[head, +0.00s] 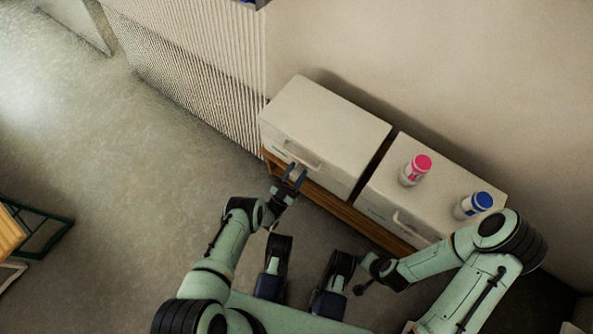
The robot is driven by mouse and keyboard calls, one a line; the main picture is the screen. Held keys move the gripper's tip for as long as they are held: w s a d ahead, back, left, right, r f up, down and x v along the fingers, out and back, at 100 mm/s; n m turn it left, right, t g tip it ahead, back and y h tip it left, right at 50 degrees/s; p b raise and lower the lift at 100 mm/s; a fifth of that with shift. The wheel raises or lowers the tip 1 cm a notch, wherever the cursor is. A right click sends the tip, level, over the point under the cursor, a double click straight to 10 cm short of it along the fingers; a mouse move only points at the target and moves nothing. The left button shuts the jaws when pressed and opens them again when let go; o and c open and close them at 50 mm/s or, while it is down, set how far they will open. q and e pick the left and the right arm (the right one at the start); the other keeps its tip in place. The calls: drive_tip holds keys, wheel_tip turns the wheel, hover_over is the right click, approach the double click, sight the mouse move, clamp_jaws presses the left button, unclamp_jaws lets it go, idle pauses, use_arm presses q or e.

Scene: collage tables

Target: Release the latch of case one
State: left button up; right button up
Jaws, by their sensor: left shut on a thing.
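Two white box-like cases stand side by side on a wooden bench along the wall. The left case (325,118) has a pale, handle-like latch (303,153) on its front face. The right case (385,190) has a similar latch (408,226) on its front. Which one is case one cannot be read. My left gripper (295,174) is at the front of the left case, its dark fingers shut on that case's latch; the exact contact is small and partly hidden. My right gripper (361,289) hangs low, away from both cases, its fingers too dark to judge.
A pink-capped bottle (415,170) and a blue-capped bottle (473,205) stand on the right case. The wooden bench (345,208) shows under the cases. A ribbed panel (195,65) is at the back left. Open floor lies left; a green-framed table (10,232) stands at the left edge.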

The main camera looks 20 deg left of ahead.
use_arm(q)
drive_tip(key=shift+f, duration=0.15)
use_arm(e)
drive_tip(key=shift+s+f, duration=0.2)
drive_tip(key=shift+s, duration=0.05)
use_arm(q)
drive_tip(key=o, duration=0.8)
drive_tip(key=shift+s+a+f, duration=0.15)
drive_tip(key=shift+s+f, duration=0.15)
drive_tip(key=shift+s, duration=0.15)
drive_tip(key=shift+f+b+v, duration=0.25)
drive_tip(key=shift+b+v, duration=0.4)
drive_tip(key=shift+v, duration=5.5)
use_arm(e)
drive_tip(key=shift+s+d+f+g, duration=0.2)
drive_tip(key=shift+s+f+g, duration=0.3)
drive_tip(key=shift+s+f, duration=0.5)
use_arm(q)
drive_tip(key=shift+w, duration=0.25)
use_arm(e)
drive_tip(key=shift+s+r, duration=0.15)
drive_tip(key=shift+r, duration=0.05)
